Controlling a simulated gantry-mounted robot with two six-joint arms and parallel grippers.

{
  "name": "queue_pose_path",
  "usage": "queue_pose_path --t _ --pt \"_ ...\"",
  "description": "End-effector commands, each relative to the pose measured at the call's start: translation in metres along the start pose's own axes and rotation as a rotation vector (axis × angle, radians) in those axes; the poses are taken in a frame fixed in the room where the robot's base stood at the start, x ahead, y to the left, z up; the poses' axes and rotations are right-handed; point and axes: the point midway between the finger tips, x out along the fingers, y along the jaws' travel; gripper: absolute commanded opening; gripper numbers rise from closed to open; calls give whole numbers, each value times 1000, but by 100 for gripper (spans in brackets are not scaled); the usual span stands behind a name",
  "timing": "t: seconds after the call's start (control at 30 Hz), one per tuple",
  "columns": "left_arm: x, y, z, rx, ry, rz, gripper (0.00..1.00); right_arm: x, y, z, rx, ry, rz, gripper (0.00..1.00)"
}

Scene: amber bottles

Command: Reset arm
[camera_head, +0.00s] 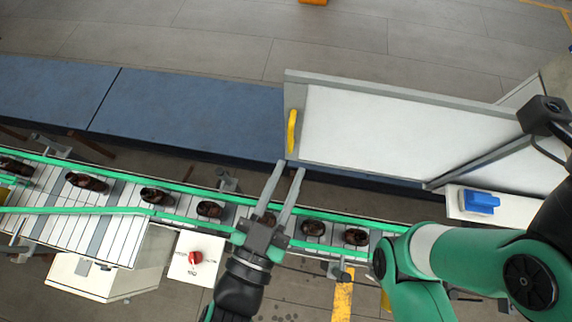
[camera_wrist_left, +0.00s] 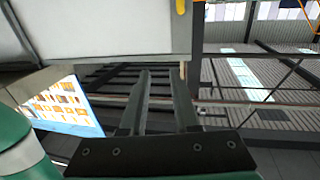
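My left gripper (camera_head: 289,168) reaches up over the conveyor in the head view, its two long grey fingers apart with nothing between them. The left wrist view also shows the left gripper (camera_wrist_left: 162,72) with an empty gap between its fingers. Several amber bottles lie along the conveyor, among them one bottle (camera_head: 210,209) left of the gripper and another bottle (camera_head: 313,227) right of it. The gripper hides part of the belt. My right arm's green links come in at the right; its gripper cannot be made out.
A white panel (camera_head: 400,125) with a yellow handle (camera_head: 292,131) stands just beyond the fingertips. A blue surface (camera_head: 190,115) lies behind the green-railed conveyor (camera_head: 110,220). A red knob (camera_head: 195,257) sits on a white box in front. A blue object (camera_head: 481,202) is at right.

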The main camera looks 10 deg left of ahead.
Motion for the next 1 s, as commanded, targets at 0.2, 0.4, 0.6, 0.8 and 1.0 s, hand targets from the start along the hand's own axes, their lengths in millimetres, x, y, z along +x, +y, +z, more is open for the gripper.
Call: queue_pose_path --t 0.2,0.4,0.6,0.8,1.0 --pt "0 0 1 0 0 0 30 0 0 1 0 -1 0 0" --pt "0 0 1 0 0 0 30 0 0 1 0 -1 0 0" --pt "11 -28 -36 -18 46 -75 30 12 0 -11 0 -1 0 0" --pt "38 -105 -177 -104 284 -249 30 40 0 -37 0 0 0 0" --pt "28 -174 -340 -111 574 -320 30 65 0 -59 0 0 0 0"
